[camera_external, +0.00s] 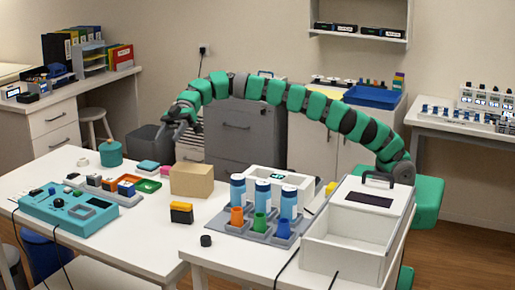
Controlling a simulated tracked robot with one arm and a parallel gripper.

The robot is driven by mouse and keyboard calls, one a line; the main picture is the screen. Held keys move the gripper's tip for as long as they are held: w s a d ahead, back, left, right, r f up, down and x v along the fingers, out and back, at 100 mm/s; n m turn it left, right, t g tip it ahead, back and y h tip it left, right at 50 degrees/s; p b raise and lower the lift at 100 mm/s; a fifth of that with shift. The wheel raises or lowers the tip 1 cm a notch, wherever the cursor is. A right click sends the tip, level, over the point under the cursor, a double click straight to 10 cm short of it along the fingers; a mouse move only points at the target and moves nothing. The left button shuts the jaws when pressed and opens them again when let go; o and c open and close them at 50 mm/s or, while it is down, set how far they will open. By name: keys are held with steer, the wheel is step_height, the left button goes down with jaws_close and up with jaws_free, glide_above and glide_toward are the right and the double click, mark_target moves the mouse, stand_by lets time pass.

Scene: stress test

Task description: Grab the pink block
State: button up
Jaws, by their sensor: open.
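A small pink block (166,171) lies on the white table, just left of a tan box (192,181) that may hide part of it. A teal flat block (148,167) lies to its left. My gripper (177,140) is at the end of my green and black segmented arm, which arches in from the right. The gripper hangs above the far part of the table, roughly over the pink block and the tan box in the picture. It is open and no object shows between its fingers. Its exact distance from the pink block cannot be told.
A teal device (68,215) with cables and a tray of small parts (104,188) are at left. A yellow-black block (181,213) stands in front of the tan box. Blue-capped bottles (262,196) and a white case (350,238) stand right. The table's front middle is clear.

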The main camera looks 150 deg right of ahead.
steer(key=s+d+f, duration=0.7)
steer(key=s, duration=0.4)
steer(key=n+h, duration=0.1)
steer(key=h, duration=0.1)
glide_toward(165, 172)
steer(key=shift+t, duration=0.3)
steer(key=b+x, duration=0.1)
steer(key=x, duration=0.5)
steer(key=b+x, duration=0.1)
steer(key=x, duration=0.3)
steer(key=shift+s+f+b, duration=0.15)
steer(key=shift+f+b, duration=0.15)
steer(key=c, duration=0.7)
